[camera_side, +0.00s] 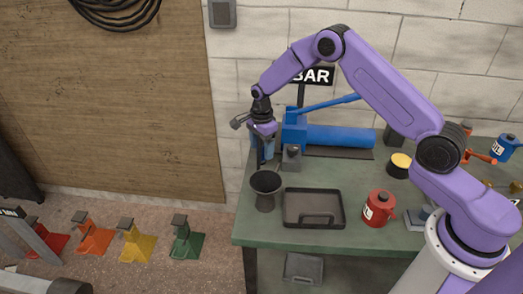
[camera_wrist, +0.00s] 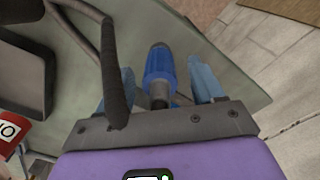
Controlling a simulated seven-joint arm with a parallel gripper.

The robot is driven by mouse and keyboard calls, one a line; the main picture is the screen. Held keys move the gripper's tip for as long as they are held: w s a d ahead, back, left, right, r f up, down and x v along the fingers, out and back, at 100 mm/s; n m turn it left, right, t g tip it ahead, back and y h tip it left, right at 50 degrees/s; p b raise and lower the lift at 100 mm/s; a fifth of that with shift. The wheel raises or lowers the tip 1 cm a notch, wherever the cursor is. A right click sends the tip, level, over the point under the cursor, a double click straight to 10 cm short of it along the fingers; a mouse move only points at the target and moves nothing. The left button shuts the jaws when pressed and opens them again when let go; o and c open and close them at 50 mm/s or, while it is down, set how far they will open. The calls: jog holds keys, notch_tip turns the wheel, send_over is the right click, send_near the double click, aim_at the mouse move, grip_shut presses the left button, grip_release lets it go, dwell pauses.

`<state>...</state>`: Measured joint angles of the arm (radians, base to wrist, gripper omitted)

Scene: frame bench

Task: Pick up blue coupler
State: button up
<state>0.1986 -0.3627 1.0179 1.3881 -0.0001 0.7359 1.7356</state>
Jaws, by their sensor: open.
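The blue coupler (camera_wrist: 160,64) shows in the wrist view, a blue ribbed sleeve with a grey metal end. It sits between the two pale blue fingers of my gripper (camera_wrist: 165,82), with a gap on both sides. My gripper is open. In the side view my gripper (camera_side: 265,150) points down over the back left corner of the green bench. The coupler cannot be told apart from the fingers there.
A blue pump (camera_side: 340,136) lies right of my gripper. A dark funnel cup (camera_side: 265,188), a black tray (camera_side: 313,207) and a red can (camera_side: 379,208) stand in front. A dark hose (camera_wrist: 115,75) passes close to the left finger in the wrist view.

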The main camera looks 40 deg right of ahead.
jog(key=shift+f, duration=0.5)
grip_shut()
jog(key=shift+r, duration=0.15)
